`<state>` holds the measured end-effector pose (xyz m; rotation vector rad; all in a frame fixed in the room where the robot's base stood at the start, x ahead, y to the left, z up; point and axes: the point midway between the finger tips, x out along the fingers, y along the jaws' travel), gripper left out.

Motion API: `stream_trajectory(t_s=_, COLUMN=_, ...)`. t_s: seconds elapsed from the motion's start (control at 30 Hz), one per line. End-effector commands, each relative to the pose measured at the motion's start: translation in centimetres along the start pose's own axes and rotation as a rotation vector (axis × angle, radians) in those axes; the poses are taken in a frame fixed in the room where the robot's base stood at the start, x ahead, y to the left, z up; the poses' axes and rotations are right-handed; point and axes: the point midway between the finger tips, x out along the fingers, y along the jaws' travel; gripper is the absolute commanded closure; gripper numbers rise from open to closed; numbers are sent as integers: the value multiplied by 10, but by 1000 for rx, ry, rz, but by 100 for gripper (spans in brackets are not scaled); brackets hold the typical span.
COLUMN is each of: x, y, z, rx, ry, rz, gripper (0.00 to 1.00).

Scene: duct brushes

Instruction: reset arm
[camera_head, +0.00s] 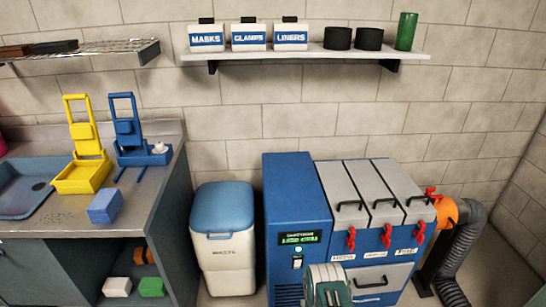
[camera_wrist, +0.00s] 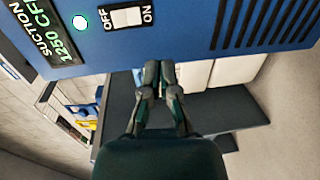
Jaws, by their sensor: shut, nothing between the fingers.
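My gripper (camera_wrist: 160,72) shows in the wrist view with its dark fingers together and nothing between them. It is just below the front of the blue suction machine (camera_wrist: 190,35), whose OFF/ON switch (camera_wrist: 127,18) and green display (camera_wrist: 60,40) show at the top of that view. In the head view, part of my arm (camera_head: 328,285) rises at the bottom in front of the blue machine (camera_head: 290,200). The fingers are not clearly seen in the head view.
A white bin with a blue lid (camera_head: 223,240) stands left of the machine. The counter (camera_head: 135,215) holds a yellow stand (camera_head: 83,175), a blue stand (camera_head: 128,130) and a blue block (camera_head: 105,206). A grey hose (camera_head: 460,250) is at right. A wall shelf (camera_head: 300,54) holds boxes.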

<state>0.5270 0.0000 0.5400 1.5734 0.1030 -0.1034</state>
Motion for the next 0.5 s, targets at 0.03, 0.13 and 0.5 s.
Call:
stream_trajectory(t_s=0.03, x=7, y=8, z=0, rx=10, ry=0, rz=0, gripper=100)
stream_trajectory(t_s=0.13, x=27, y=34, z=0, rx=54, ry=-1, rz=-22, gripper=100)
stream_trajectory(t_s=0.5, x=85, y=161, z=-1, rx=297, ry=-26, rz=-169, gripper=100)
